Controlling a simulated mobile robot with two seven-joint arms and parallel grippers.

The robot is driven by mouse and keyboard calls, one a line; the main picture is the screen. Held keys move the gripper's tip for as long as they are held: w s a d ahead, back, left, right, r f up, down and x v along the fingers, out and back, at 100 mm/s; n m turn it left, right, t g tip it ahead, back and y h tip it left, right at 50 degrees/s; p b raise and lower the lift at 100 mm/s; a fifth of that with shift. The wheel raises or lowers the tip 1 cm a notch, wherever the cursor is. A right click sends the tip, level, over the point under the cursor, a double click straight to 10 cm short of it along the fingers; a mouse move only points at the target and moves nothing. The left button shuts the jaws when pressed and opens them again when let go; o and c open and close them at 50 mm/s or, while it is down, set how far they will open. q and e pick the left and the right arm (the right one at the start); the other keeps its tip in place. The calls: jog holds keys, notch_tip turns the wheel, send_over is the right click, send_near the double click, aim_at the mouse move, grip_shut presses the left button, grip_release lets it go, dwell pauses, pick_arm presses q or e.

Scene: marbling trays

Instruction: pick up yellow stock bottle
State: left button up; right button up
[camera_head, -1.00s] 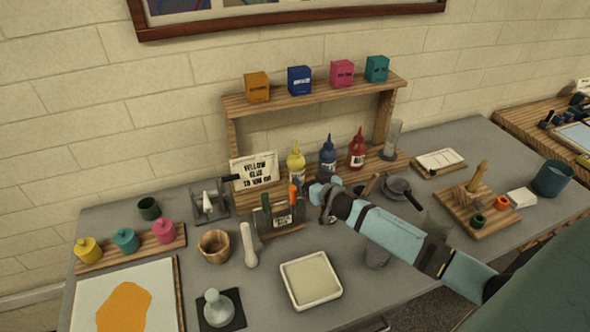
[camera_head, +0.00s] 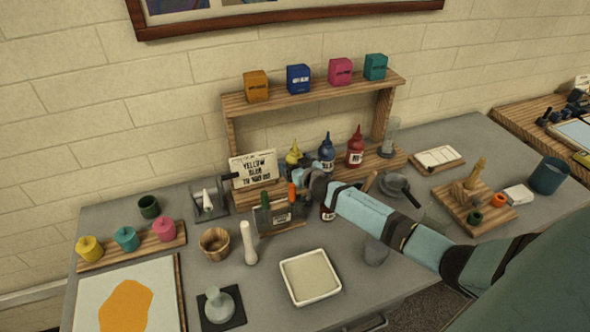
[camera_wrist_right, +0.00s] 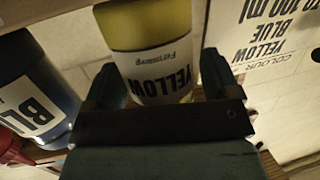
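The yellow stock bottle (camera_head: 293,157) stands on the low wooden stand below the shelf, left of the blue bottle. Its lower part is hidden behind my right gripper (camera_head: 306,178) in the head view. In the right wrist view the bottle (camera_wrist_right: 155,60), labelled YELLOW, is between the two fingers of my right gripper (camera_wrist_right: 160,88). A finger is on each side of it, and a narrow gap shows at the right finger. The gripper looks open around the bottle. My left gripper is not in view.
A blue bottle (camera_head: 327,150) and a red bottle (camera_head: 355,148) stand to the right. A card (camera_head: 253,170) stands close on the left. A tool holder (camera_head: 281,218) is in front, below my gripper. A white tray (camera_head: 310,277) lies nearer on the grey table.

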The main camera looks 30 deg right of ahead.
jog(key=c, duration=0.5)
jog(key=shift+r, duration=0.1)
notch_tip(320, 180, up, 20)
jog(key=shift+f+p, duration=0.1)
jog(key=shift+p, duration=0.2)
jog(key=shift+o, duration=0.2)
